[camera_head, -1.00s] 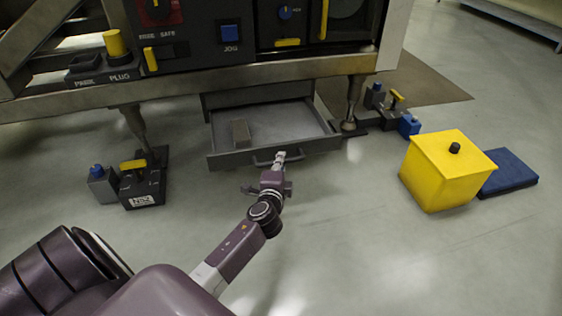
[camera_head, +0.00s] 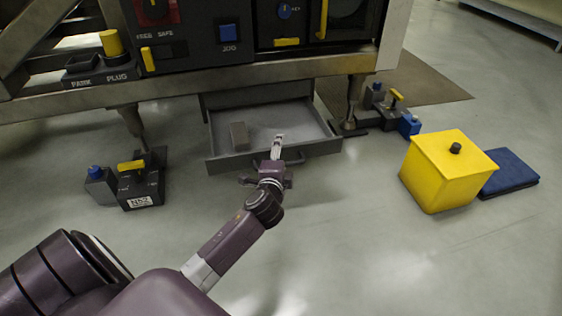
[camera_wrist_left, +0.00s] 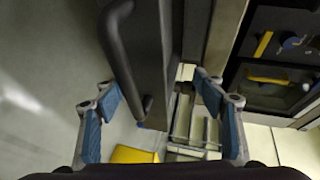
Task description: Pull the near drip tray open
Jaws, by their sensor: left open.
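The near drip tray (camera_head: 222,160) is a grey drawer low under the machine, standing pulled out with its inside showing. Its dark bar handle (camera_head: 298,160) is on the front face, partly hidden by my left gripper. My left gripper (camera_head: 279,138) is at the front panel, its tip showing at the panel's top edge. In the left wrist view, the blue-padded fingers (camera_wrist_left: 157,90) are spread apart. The tray's front panel (camera_wrist_left: 158,50) and the handle (camera_wrist_left: 122,55) show between and beyond them. I cannot tell whether a finger touches the tray. My right gripper is not in view.
A yellow box (camera_head: 445,175) and blue pad (camera_head: 508,178) stand on the floor to the right. A dark box with a yellow handle (camera_head: 138,188) stands left. Machine legs flank the tray. Floor in front is clear.

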